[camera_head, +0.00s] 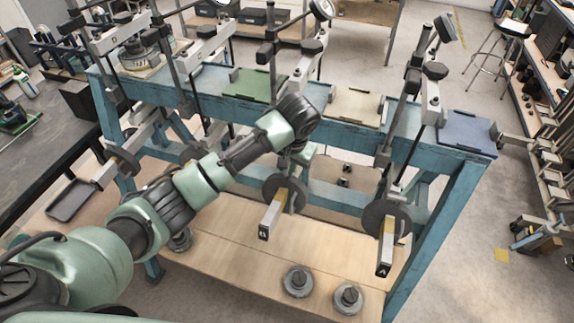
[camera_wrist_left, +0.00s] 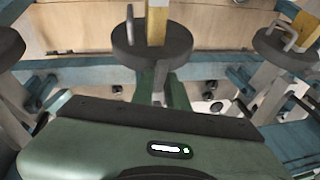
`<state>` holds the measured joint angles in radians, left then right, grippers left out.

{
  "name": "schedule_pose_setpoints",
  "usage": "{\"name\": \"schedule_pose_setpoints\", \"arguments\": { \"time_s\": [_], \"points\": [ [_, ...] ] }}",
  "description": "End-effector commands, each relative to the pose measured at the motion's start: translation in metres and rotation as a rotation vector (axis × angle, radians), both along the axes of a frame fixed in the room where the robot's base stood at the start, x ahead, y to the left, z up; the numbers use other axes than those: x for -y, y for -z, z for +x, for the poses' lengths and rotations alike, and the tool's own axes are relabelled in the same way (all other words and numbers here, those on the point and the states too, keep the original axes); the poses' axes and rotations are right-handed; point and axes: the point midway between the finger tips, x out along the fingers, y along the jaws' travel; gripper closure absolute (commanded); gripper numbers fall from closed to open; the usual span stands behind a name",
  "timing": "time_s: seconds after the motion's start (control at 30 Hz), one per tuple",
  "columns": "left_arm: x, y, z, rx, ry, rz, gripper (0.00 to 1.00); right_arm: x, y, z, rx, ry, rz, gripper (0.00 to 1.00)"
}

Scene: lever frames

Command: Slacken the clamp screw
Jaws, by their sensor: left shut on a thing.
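My left arm comes in from the left in the head view. Its left gripper (camera_head: 300,152) points down at the middle lever frame, just above and behind a dark round weight (camera_head: 297,197) on the beam marked B (camera_head: 270,218). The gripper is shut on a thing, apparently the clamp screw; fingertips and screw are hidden. In the left wrist view the green gripper body (camera_wrist_left: 150,150) fills the bottom, and the dark weight (camera_wrist_left: 150,48) with a metal handle and yellow beam lies beyond it. My right gripper is not in view.
A blue bench frame (camera_head: 440,245) carries the lever frames. The beam marked A (camera_head: 386,250) with its own weight stands to the right. Loose weights (camera_head: 298,280) lie on the wooden shelf below. A black tray (camera_head: 75,201) hangs at the left. Upright posts stand close around the gripper.

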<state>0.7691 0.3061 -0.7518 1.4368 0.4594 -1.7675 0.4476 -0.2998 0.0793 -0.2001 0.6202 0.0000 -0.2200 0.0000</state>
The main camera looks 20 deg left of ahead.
Motion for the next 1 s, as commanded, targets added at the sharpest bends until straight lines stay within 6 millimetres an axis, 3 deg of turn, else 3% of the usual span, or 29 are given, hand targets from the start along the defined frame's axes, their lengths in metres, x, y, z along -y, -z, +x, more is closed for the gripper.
{"name": "schedule_pose_setpoints", "arguments": {
  "time_s": [0.77,0.8,0.83,1.0],
  "points": [
    [0.0007,-0.0008,0.001,0.001,-0.093,0.02,1.0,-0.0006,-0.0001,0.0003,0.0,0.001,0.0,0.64],
    [0.0008,-0.0008,0.0008,0.001,-0.092,0.02,0.74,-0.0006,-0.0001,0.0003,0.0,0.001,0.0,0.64],
    [0.0008,-0.0007,0.0009,0.001,-0.092,0.02,0.66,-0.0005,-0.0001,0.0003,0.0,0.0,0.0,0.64],
    [0.0008,-0.0003,0.0007,0.001,-0.092,0.02,0.63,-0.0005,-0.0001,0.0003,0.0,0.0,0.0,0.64]
  ]
}}
